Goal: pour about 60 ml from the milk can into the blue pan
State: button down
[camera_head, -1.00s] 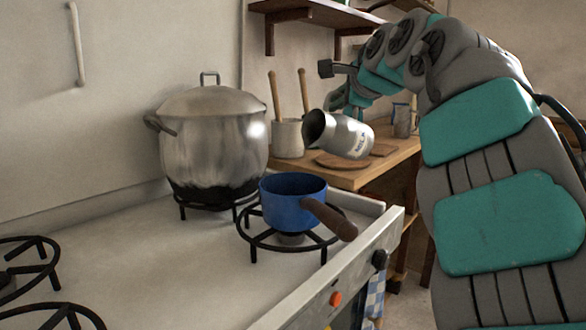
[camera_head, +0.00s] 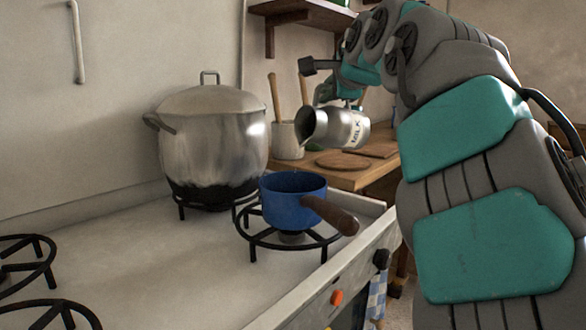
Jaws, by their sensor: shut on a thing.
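The blue pan (camera_head: 290,206) sits on a burner ring of the stove, with its brown handle pointing to the lower right. The metal milk can (camera_head: 342,128), marked MILK, hangs tilted above the pan, a little to its right in the picture. Its mouth faces left towards the space over the pan. My gripper (camera_head: 347,97) is at the can's upper side, shut on it and partly hidden behind it and my arm. No clear stream of milk shows, and the pan's contents cannot be made out.
A large lidded pot (camera_head: 212,145) stands on the burner behind and left of the pan. A wooden counter (camera_head: 352,178) holds a utensil crock (camera_head: 287,141) and round boards (camera_head: 343,161). A shelf (camera_head: 310,14) hangs above.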

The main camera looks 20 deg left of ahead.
aim_at(345, 112)
jog(key=shift+s+a+r, duration=0.1)
jog(key=shift+s+a, duration=0.05)
jog(key=shift+s, duration=0.05)
jog(key=shift+w+d, duration=0.15)
jog(key=shift+d, duration=0.1)
jog(key=shift+s+a+r+n+t+b, duration=0.2)
jog(key=shift+s+r+n+t+b, duration=0.1)
jog(key=shift+n+b, duration=0.15)
dwell(1.6)
jog(key=shift+w+p, duration=0.15)
jog(key=shift+p, duration=0.15)
jog(key=w+d+f+m+p, duration=0.1)
jog(key=w+d+f+m+g+p, duration=0.1)
jog(key=w, duration=0.1)
jog(key=shift+d+f+p, duration=0.1)
jog(key=shift+d+p, duration=0.2)
jog(key=shift+w+f+m+g, duration=0.15)
jog(key=shift+f+m+g, duration=0.15)
jog(key=shift+f, duration=0.1)
jog(key=shift+w+d+f+m+y, duration=0.2)
jog(key=shift+d+f+m+y, duration=0.05)
jog(key=shift+y, duration=0.05)
jog(key=shift+w+d+f+m+g+p, duration=0.15)
jog(key=shift+f+m+g+p, duration=0.1)
jog(key=shift+f+g, duration=0.15)
jog(key=shift+w+d+f+m+g+p, duration=0.1)
jog(key=shift+w+f+m+g+p, duration=0.15)
jog(key=shift+f, duration=0.2)
